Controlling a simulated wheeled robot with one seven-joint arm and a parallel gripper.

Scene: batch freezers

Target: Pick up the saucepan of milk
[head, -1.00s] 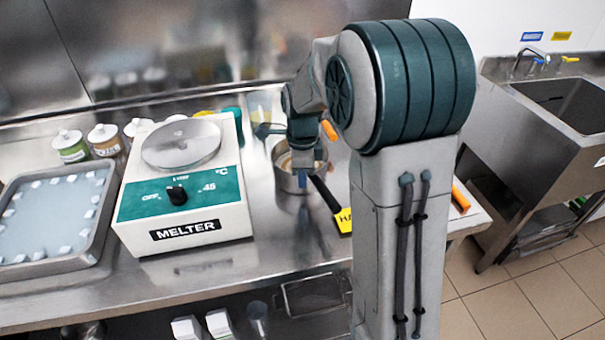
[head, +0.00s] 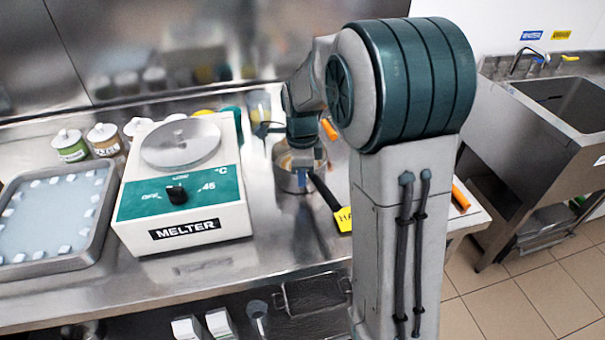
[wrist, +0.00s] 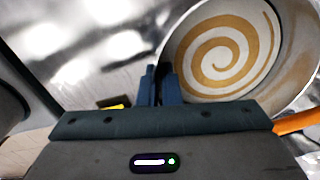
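The steel saucepan (head: 288,181) stands on the steel counter to the right of the melter. Its dark handle (head: 324,192) points to the lower right and has a yellow tag (head: 344,219). In the wrist view the saucepan (wrist: 290,85) shows a pale content with a brown swirl. My gripper (head: 302,176) points down at the handle side of the pan. In the wrist view its blue fingers (wrist: 160,87) are close together at the pan's left rim, one on each side, and look shut on the rim. The contact itself is hidden.
The white melter (head: 186,247) stands left of the pan, with a metal tray (head: 97,226) and lidded jars (head: 70,146) further left. A clear jug (head: 259,105) stands behind the pan. A sink (head: 565,105) is at far right. The front counter is clear.

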